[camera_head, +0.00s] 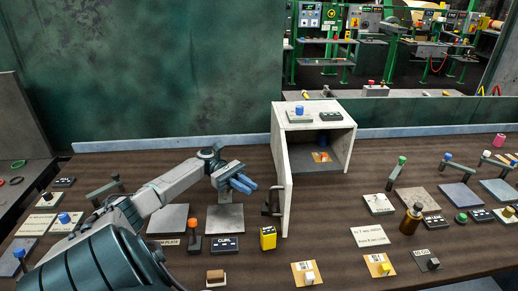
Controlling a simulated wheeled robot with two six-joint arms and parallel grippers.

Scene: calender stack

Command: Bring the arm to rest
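My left arm comes in from the lower left and reaches over the brown table. My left gripper (253,189), with blue fingers, hangs above the table, left of the open white cabinet. Its fingers lie close together and point to the lower right. I see nothing held between them, but at this size I cannot tell if they are parted. A grey plate (226,221) lies below it. My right arm and gripper are not in view.
The cabinet (309,112) stands with its door (282,180) swung open toward me. A yellow box (268,238) stands near the door. A brown bottle (411,218), labels and several colour-topped blocks and posts cover the right side. A green wall (150,70) closes the back left.

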